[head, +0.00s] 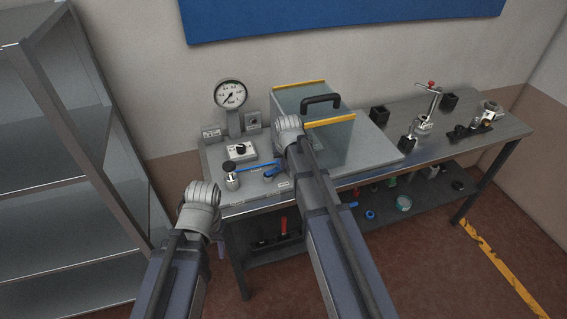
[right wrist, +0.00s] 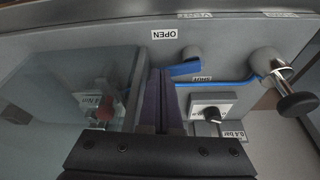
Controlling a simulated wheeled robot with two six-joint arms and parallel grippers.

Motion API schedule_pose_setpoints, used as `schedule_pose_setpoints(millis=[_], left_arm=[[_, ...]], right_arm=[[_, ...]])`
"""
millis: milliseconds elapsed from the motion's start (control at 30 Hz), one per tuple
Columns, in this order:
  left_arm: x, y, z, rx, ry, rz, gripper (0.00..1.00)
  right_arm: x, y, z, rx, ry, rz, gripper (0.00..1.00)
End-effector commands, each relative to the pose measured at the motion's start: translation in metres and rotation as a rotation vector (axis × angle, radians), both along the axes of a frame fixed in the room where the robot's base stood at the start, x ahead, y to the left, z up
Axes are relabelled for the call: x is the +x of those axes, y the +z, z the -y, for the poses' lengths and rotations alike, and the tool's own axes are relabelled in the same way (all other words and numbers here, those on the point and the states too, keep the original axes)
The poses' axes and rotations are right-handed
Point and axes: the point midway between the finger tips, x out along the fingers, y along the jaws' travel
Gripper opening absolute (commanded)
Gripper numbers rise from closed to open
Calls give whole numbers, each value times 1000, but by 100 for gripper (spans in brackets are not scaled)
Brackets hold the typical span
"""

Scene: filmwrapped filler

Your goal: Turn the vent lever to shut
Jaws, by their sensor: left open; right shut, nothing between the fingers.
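The vent lever (right wrist: 185,68) is a short blue handle on a round grey pivot on the panel. In the right wrist view it lies between the OPEN label (right wrist: 164,33) and the SHUT label (right wrist: 202,78). It shows small in the head view (head: 271,173). My right gripper (right wrist: 160,74) is shut and empty, its fingertips just left of the lever with a small gap; contact cannot be made out. In the head view my right wrist hides its fingers. My left gripper (head: 220,246) is open, low before the bench's front left; its fingers are mostly hidden.
A clear box (head: 335,142) with yellow edges and a black handle stands right of the lever. A blue tube (head: 257,165) runs beside it from a black-knobbed valve (head: 231,176). A gauge (head: 230,95) stands behind. A shelf unit (head: 60,150) is at left.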

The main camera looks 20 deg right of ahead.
Motion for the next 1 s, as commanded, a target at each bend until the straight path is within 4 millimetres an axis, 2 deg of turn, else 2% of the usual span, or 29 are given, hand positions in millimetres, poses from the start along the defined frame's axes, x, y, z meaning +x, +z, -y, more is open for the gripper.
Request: schedule_pose_setpoints(millis=[267,300,700,833,1000], left_arm=[[0,10,0,0,0,0,50],[0,20,0,0,-1,0,50],[0,82,0,-1,2,0,50],[0,96,0,-1,6,0,50],[0,101,0,-2,9,0,50]], right_arm=[[-36,10,0,1,1,0,0],[-34,20,0,1,1,0,0],[-54,82,2,1,1,0,0],[-58,96,2,1,1,0,0],[-61,101,3,1,1,0,0]])
